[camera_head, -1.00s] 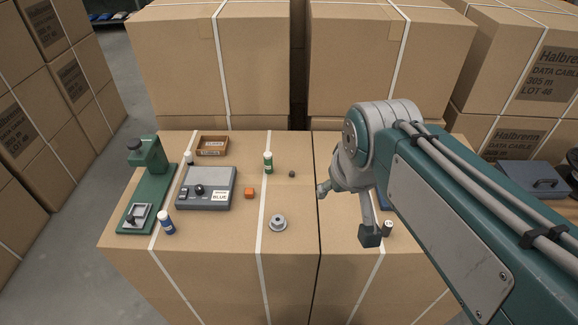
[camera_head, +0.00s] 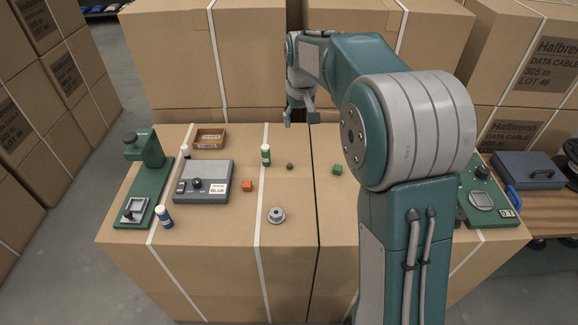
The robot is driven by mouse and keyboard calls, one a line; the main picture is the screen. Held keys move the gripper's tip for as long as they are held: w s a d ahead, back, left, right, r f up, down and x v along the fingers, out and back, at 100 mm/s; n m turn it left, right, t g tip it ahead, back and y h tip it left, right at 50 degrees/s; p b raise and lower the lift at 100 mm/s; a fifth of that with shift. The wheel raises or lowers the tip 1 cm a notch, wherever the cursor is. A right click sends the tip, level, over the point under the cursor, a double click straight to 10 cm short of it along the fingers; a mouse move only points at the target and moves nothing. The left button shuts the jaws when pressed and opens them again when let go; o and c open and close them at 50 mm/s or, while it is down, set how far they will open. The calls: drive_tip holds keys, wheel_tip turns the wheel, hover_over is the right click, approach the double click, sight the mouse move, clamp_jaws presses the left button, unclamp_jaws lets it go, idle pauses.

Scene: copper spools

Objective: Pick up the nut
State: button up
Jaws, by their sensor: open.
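A small dark, roundish piece (camera_head: 290,166), which looks like the nut, lies on the cardboard box top (camera_head: 225,255) near the middle. It is too small to make out a hole. My gripper (camera_head: 301,118) is open and appears empty, near the back edge of the box top. In the picture it is above the dark piece and apart from it. Its height over the box is hard to tell. A grey flanged round part (camera_head: 276,215) lies nearer the front.
A green-capped bottle (camera_head: 266,155) stands left of the dark piece, a green cube (camera_head: 337,170) to its right. An orange cube (camera_head: 247,186), a grey scale (camera_head: 203,182), a green press (camera_head: 148,180) and a wooden tray (camera_head: 209,139) sit left. My arm hides part of the right.

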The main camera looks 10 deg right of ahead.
drive_tip(key=w+f+g, duration=0.1)
drive_tip(key=w+f, duration=0.6)
drive_tip(key=f, duration=0.1)
approach(289, 165)
drive_tip(key=shift+n+g, duration=0.3)
drive_tip(key=shift+g, duration=0.1)
drive_tip(key=f, duration=0.9)
drive_tip(key=shift+w+f, duration=0.25)
drive_tip(key=shift+w, duration=0.15)
clamp_jaws()
